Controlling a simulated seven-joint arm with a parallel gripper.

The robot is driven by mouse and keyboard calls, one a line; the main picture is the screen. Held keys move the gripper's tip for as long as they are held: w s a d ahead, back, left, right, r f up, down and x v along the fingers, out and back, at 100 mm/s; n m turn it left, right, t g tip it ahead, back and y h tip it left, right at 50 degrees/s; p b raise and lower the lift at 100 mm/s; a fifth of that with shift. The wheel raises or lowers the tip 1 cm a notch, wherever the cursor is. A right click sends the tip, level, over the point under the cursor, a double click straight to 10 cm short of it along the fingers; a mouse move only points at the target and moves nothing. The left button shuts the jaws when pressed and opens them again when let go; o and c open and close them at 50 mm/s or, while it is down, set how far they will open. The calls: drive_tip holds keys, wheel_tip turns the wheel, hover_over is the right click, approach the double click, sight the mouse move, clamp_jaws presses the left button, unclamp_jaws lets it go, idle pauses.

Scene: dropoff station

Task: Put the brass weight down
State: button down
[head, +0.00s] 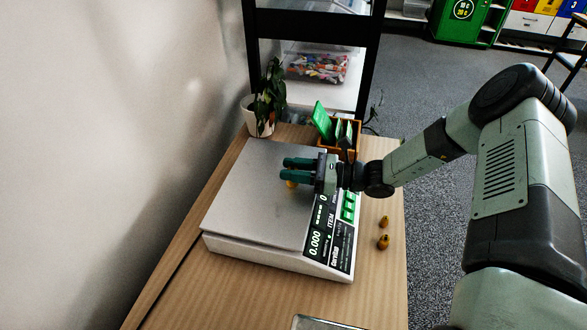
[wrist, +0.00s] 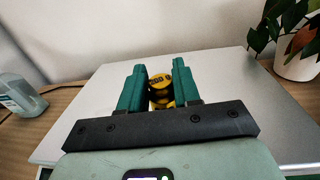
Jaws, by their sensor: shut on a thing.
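The brass weight (head: 291,184) shows as a small yellow knob just under my green gripper (head: 287,170) in the head view. My gripper is shut on it, over the grey pan of the scale (head: 252,205). In the wrist view, the brass weight (wrist: 160,82) sits between the two fingers of my gripper (wrist: 159,78), with the pan (wrist: 235,95) behind. The scale's display appears to read 0.000. I cannot tell whether the weight's base touches the pan. Part of the weight is hidden by the fingers.
Two more brass weights (head: 383,241) stand on the wooden table (head: 255,296) right of the scale. A potted plant (head: 265,100) and an orange box with green cards (head: 340,135) stand behind it. A pale bottle (wrist: 20,97) shows left in the wrist view.

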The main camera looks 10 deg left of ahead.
drive_tip(key=shift+f, duration=0.15)
drive_tip(key=c, duration=0.8)
unclamp_jaws()
drive_tip(key=d, duration=0.8)
drive_tip(key=w+d, duration=0.1)
drive_tip(key=d, duration=0.3)
drive_tip(key=shift+r, duration=0.25)
